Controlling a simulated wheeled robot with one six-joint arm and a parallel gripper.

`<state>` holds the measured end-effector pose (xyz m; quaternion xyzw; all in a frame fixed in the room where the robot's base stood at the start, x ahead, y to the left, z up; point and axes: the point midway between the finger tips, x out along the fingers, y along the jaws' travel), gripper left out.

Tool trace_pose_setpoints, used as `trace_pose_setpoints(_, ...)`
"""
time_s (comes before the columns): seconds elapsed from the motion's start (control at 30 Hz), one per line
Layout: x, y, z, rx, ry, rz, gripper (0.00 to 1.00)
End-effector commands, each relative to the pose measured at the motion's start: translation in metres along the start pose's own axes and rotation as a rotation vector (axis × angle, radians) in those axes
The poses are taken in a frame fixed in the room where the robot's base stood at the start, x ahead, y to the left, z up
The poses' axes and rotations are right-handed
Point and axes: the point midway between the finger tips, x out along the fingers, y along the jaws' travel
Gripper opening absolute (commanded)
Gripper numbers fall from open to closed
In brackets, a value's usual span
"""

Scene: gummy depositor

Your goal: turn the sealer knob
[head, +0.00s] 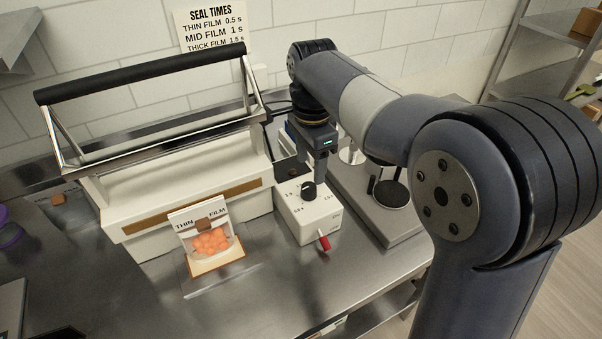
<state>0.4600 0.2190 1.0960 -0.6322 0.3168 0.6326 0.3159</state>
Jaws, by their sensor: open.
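The sealer knob (308,190) is a black round dial on top of a white control box (315,219), with small printed marks around it. A red lever (324,243) sticks out of the box's front. My gripper (317,176) points down just above the knob, with its jaws open. The fingers overlap the area behind the knob in this view, so I cannot tell whether they touch it. The sealer (180,205), white with a long black-handled bar (150,72) raised, stands left of the box.
A bag of orange gummies labelled "THIN FILM" (210,243) stands before the sealer. A wall sign (211,28) lists thin film 0.5 s, mid film 1 s, thick film 1.5 s. A grey machine with a round black plate (392,194) stands right. The front steel counter (290,290) is clear.

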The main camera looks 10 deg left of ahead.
Motion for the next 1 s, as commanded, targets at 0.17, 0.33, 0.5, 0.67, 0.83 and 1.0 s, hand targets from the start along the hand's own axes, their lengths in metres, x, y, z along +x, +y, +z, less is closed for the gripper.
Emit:
trace_pose_setpoints(0.17,0.005,0.000,0.000,0.000,0.000,0.002,0.56)
trace_pose_setpoints(0.33,0.029,0.001,0.000,0.000,-0.001,0.005,0.56)
trace_pose_setpoints(0.5,0.055,0.001,0.000,0.000,0.000,0.003,0.56)
trace_pose_setpoints(0.67,0.071,0.001,0.000,0.000,0.000,0.002,0.56)
trace_pose_setpoints(0.83,0.075,0.000,0.000,0.000,0.000,0.000,0.56)
trace_pose_setpoints(1.0,0.075,0.000,0.000,0.000,0.000,0.000,0.55)
